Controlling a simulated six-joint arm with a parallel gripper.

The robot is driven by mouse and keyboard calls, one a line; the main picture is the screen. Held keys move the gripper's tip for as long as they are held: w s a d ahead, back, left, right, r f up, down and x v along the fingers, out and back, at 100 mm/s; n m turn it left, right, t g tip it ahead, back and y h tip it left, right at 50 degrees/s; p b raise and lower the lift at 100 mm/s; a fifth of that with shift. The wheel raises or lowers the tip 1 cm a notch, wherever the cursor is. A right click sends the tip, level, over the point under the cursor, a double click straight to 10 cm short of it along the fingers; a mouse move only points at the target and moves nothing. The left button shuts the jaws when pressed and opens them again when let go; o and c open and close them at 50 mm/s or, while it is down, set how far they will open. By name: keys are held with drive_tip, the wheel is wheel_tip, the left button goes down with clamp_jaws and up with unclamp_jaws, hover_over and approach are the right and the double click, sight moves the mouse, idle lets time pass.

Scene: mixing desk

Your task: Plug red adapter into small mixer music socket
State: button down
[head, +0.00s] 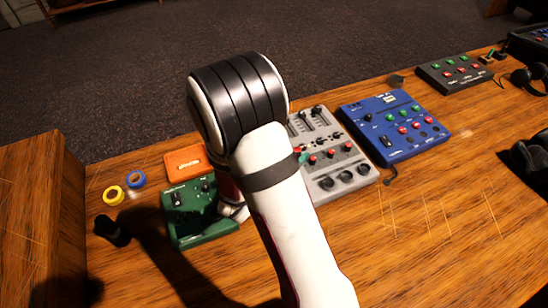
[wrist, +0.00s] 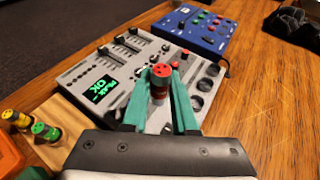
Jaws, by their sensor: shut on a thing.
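My gripper (wrist: 161,92) has teal fingers and is shut on the red adapter (wrist: 161,72), a short cylinder with a red top and a dark red body. It holds the adapter roughly upright over the grey mixer (wrist: 85,75). The mixer's lit display (wrist: 102,86) shows green text that seems to read "Music OK". I cannot tell whether the adapter's lower end is in a socket; the fingers and body hide it. In the head view the grey mixer (head: 350,182) is partly covered by my arm, and only a teal bit of my gripper shows.
A blue mixer (head: 395,125) stands right of the grey one. A green device (head: 190,227) and an orange box (head: 184,161) are at left, near yellow (head: 113,195) and blue (head: 136,179) rings. Yellow and green plugs (wrist: 44,131) show at left.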

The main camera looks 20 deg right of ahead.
drive_tip(key=s+d+f+m+g, duration=0.1)
drive_tip(key=d+f, duration=0.1)
drive_tip(key=s+d+f+m+g+h, duration=0.1)
drive_tip(key=s+d+f+g, duration=0.1)
drive_tip(key=d, duration=0.1)
drive_tip(key=s+d+f+m+g, duration=0.1)
drive_tip(key=d+f+m, duration=0.1)
drive_tip(key=d, duration=0.1)
drive_tip(key=shift+s+h, duration=0.3)
drive_tip(key=shift+s, duration=0.1)
drive_tip(key=shift+a+f, duration=0.1)
drive_tip(key=shift+f, duration=0.25)
drive_tip(key=shift+f, duration=0.65)
idle(0.5)
drive_tip(key=c, duration=1)
unclamp_jaws()
drive_tip(key=shift+v, duration=5.5)
drive_tip(key=shift+w, duration=0.2)
